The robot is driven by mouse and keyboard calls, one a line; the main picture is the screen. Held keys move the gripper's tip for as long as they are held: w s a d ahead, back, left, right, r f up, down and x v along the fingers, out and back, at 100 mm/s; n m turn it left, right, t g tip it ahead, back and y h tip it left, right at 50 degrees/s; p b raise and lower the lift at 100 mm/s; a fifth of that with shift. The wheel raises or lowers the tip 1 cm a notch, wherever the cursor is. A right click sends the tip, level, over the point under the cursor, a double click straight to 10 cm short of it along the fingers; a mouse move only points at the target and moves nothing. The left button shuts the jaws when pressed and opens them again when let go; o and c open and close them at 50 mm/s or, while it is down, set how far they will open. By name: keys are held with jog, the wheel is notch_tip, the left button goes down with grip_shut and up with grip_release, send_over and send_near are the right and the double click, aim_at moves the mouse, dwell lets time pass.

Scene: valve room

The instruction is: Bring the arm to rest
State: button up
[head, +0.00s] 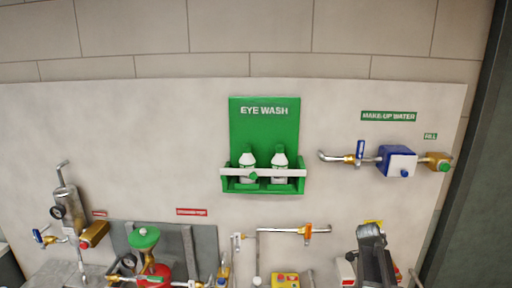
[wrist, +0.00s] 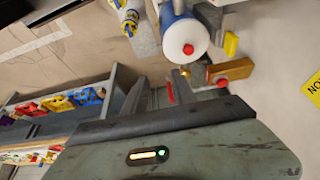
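My arm (head: 374,262) rises at the lower right of the head view, in front of the wall panel. In the wrist view my gripper (wrist: 158,95) shows two grey fingers above its grey-green body, with a gap between them. It looks open, and I see nothing held in it. Its tips are hard to make out in the head view.
A green eye-wash holder (head: 265,112) with two bottles hangs mid-panel. A blue-and-white valve unit (head: 398,161) is on a pipe at right. A green-topped red valve (head: 143,238) and a grey cylinder (head: 67,202) stand lower left.

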jog(key=s+a+f+n+y+b, duration=0.1)
jog(key=s+a+f+n+b, duration=0.1)
jog(key=a+n, duration=0.4)
jog(key=s+a+f+n+y+b, duration=0.2)
jog(key=a+n, duration=0.4)
jog(key=a, duration=0.6)
jog(key=s+a+f+n+y+b, duration=0.1)
jog(key=s+a+f+n+b, duration=0.1)
jog(key=a+n, duration=0.5)
jog(key=s+a+f, duration=0.1)
jog(key=s+a, duration=0.1)
jog(key=shift+a+f, duration=0.3)
jog(key=shift+f, duration=0.1)
